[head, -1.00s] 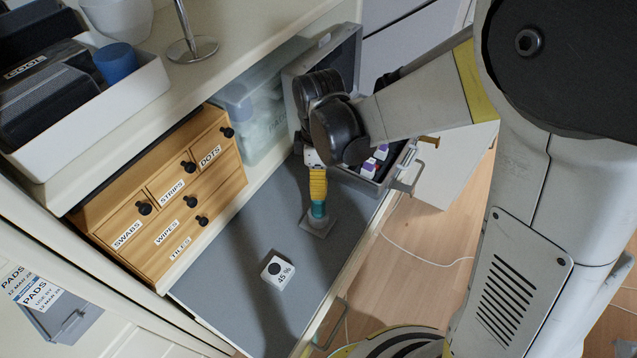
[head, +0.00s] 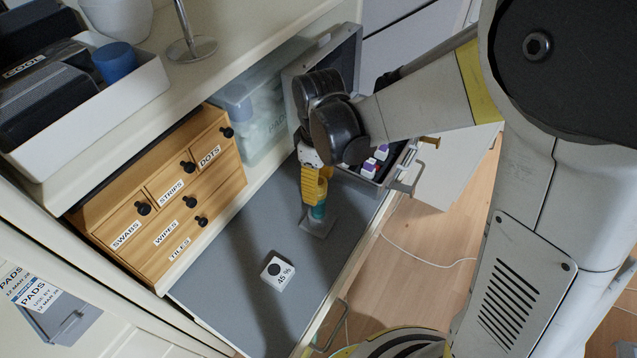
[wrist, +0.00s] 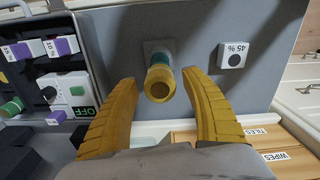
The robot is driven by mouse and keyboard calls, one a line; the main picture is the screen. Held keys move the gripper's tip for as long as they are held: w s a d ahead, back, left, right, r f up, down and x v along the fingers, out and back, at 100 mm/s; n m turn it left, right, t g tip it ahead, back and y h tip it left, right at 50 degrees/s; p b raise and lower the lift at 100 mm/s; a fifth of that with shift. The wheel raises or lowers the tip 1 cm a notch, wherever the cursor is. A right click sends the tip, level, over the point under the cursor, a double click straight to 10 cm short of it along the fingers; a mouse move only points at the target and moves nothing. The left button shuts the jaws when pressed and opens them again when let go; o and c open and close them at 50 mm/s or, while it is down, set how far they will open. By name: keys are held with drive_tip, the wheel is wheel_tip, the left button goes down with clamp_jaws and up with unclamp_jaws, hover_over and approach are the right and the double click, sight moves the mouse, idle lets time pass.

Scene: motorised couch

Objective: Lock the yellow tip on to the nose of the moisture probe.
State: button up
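The moisture probe (wrist: 159,64) is a teal upright piece on a small grey square base (head: 319,225) on the grey surface. In the wrist view the yellow tip (wrist: 160,84) sits on its upper end, with its round brownish end facing the camera. I cannot tell whether it is locked. My gripper (wrist: 156,92) has ribbed yellow fingers, open with one on each side of the tip and a gap on both sides. In the head view the gripper (head: 315,190) stands over the probe (head: 318,211), and its fingers largely hide the tip.
A white cube marked 45 % (head: 278,272) lies on the grey surface (head: 225,290). An open grey case (head: 325,66) holding purple-and-white pieces stands just behind my gripper. A wooden drawer unit (head: 165,205) and a clear tub (head: 250,112) line the left. The surface's near part is mostly clear.

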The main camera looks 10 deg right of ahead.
sight(319, 182)
wheel_tip(319, 182, up, 12)
idle(0.6)
drive_tip(key=s+d+r+m+t, duration=0.2)
drive_tip(key=s+d+m+t, duration=0.5)
drive_tip(key=s+d+m, duration=0.3)
drive_tip(key=d+m, duration=0.1)
drive_tip(key=d, duration=0.2)
drive_tip(key=shift+s+d+m, duration=0.25)
drive_tip(key=shift+s+m, duration=0.15)
idle(1.0)
